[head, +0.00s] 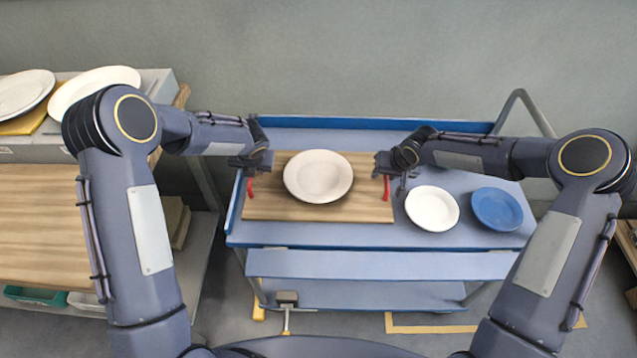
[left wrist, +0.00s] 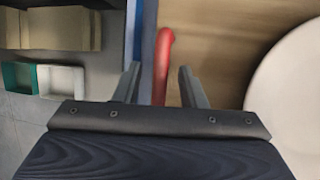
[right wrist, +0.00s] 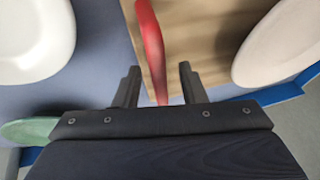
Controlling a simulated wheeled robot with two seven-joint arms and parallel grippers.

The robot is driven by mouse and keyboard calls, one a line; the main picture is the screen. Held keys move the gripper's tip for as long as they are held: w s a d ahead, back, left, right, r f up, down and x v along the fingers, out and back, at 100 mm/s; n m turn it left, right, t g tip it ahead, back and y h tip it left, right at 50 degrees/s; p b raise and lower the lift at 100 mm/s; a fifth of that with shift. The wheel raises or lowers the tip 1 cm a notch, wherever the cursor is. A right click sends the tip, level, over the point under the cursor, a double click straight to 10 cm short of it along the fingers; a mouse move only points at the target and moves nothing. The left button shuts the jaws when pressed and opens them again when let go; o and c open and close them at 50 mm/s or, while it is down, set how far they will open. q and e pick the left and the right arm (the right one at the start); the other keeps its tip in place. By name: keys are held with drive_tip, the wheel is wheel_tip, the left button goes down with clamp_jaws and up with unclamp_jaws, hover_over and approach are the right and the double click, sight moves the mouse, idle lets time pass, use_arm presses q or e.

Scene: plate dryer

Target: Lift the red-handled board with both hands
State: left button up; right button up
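The wooden board (head: 270,205) lies on the blue cart, with a red handle at each end and a white plate (head: 318,176) on it. My left gripper (head: 250,172) is at the left handle (head: 250,187). In the left wrist view its open fingers (left wrist: 157,88) stand on both sides of the red handle (left wrist: 163,60), with gaps. My right gripper (head: 385,172) is at the right handle (head: 386,189). In the right wrist view its open fingers (right wrist: 157,88) stand on both sides of the red handle (right wrist: 150,45), with gaps.
On the blue cart (head: 470,240), a white plate (head: 432,208) and a blue plate (head: 497,209) lie right of the board. A side table (head: 40,215) at left holds white plates (head: 95,88) on its raised shelf. The wall is behind the cart.

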use_arm(q)
drive_tip(key=shift+c, duration=0.5)
use_arm(e)
drive_tip(key=shift+c, duration=0.5)
use_arm(q)
clamp_jaws()
use_arm(e)
clamp_jaws()
use_arm(q)
drive_tip(key=shift+w, duration=0.1)
use_arm(e)
drive_tip(key=shift+w, duration=0.1)
